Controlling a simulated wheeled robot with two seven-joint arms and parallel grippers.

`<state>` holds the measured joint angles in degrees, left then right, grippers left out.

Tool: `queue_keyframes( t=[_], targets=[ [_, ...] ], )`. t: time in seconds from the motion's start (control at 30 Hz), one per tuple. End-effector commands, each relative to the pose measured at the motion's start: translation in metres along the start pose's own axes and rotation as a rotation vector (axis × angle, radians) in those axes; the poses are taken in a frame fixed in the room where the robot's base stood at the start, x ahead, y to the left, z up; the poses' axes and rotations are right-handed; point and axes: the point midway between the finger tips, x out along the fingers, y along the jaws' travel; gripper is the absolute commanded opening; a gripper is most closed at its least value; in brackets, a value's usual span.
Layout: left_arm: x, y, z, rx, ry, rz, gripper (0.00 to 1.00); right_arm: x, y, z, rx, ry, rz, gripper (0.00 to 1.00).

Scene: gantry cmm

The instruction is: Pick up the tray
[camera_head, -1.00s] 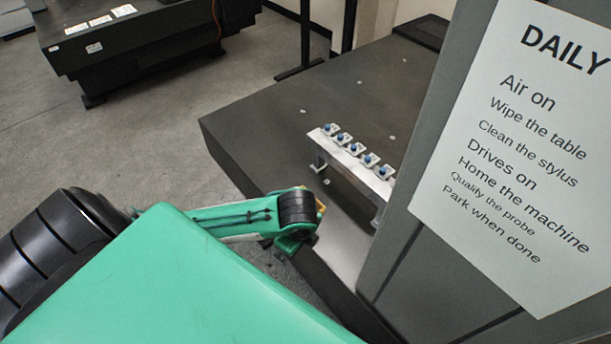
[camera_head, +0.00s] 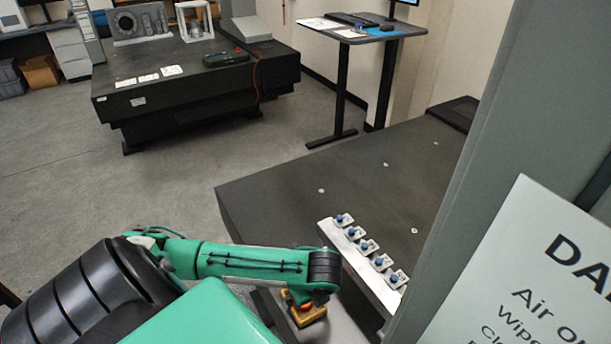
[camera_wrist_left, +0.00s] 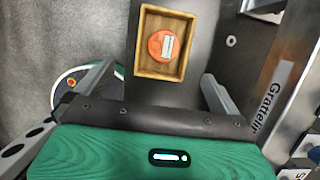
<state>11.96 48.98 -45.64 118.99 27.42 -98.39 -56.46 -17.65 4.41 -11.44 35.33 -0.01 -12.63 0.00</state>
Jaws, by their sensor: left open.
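The tray (camera_wrist_left: 187,45) is a small open wooden box at the top middle of the left wrist view. An orange-red round piece (camera_wrist_left: 156,42) with a pale label lies in it. My left gripper (camera_wrist_left: 160,76) is open, with one finger on each side of the tray's near end and nothing between them clearly gripped. Whether the fingers touch the tray cannot be told. In the head view, a yellow-brown edge, apparently the tray (camera_head: 312,317), shows just below my left wrist; the gripper itself is mostly hidden there. My right gripper is not in view.
A metal rack (camera_head: 348,262) with several blue-topped parts stands on the dark granite table (camera_head: 290,190), close right of my left wrist. A grey column (camera_head: 470,190) with a paper sign (camera_head: 500,290) blocks the right side. Open floor lies left.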

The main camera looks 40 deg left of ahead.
Motion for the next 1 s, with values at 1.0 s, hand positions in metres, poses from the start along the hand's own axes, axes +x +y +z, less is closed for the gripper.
queue_keyframes(
  t=[1.0],
  targets=[
    [0.094, -0.004, 0.005, 0.000, 0.000, -0.002, 1.00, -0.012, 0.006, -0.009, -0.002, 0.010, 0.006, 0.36]
  ],
)
